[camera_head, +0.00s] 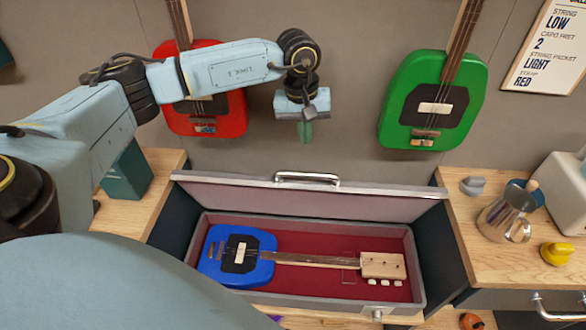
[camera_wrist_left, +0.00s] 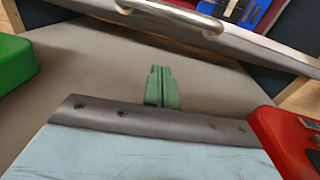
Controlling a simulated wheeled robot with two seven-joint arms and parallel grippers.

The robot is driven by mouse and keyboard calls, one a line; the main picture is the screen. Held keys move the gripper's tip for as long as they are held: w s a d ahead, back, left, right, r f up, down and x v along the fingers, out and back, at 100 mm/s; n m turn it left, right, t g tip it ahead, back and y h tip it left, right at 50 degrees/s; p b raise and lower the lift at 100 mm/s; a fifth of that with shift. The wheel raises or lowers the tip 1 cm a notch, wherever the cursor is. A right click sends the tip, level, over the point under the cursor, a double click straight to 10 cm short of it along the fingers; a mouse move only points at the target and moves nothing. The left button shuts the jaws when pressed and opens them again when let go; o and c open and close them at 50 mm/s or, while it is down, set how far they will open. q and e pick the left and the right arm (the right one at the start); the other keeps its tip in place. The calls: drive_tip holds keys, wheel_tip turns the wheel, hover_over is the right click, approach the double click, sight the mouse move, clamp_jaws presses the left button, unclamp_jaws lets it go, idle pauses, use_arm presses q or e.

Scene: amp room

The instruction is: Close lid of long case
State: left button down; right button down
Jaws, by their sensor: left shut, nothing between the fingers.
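The long case (camera_head: 408,240) is open in the head view, with a blue guitar (camera_head: 238,254) lying on its red lining. Its lid (camera_head: 310,197) stands raised at the back, with a silver handle (camera_head: 307,177) on its top edge. My left gripper (camera_head: 305,138) is shut and empty. It hangs above and behind the lid, near the wall, and appears apart from it. In the left wrist view the green fingers (camera_wrist_left: 160,75) are together, and the lid's handle (camera_wrist_left: 170,12) and edge show beyond them. My right gripper is not in view.
A red guitar (camera_head: 228,112) and a green guitar (camera_head: 400,90) hang on the wall beside my left arm. A metal jug (camera_head: 507,215) and yellow item (camera_head: 557,253) stand on the right counter (camera_head: 470,250). A teal box (camera_head: 128,175) stands on the left.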

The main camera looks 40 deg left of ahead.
use_arm(q)
drive_tip(key=shift+y, duration=0.6)
drive_tip(key=f, duration=0.3)
drive_tip(key=s+a+f, duration=0.1)
drive_tip(key=f, duration=0.2)
drive_tip(key=s+a+f, duration=0.1)
drive_tip(key=f, duration=0.3)
drive_tip(key=shift+s+d+f, duration=0.1)
drive_tip(key=shift+s+d, duration=0.15)
drive_tip(key=shift+s, duration=0.1)
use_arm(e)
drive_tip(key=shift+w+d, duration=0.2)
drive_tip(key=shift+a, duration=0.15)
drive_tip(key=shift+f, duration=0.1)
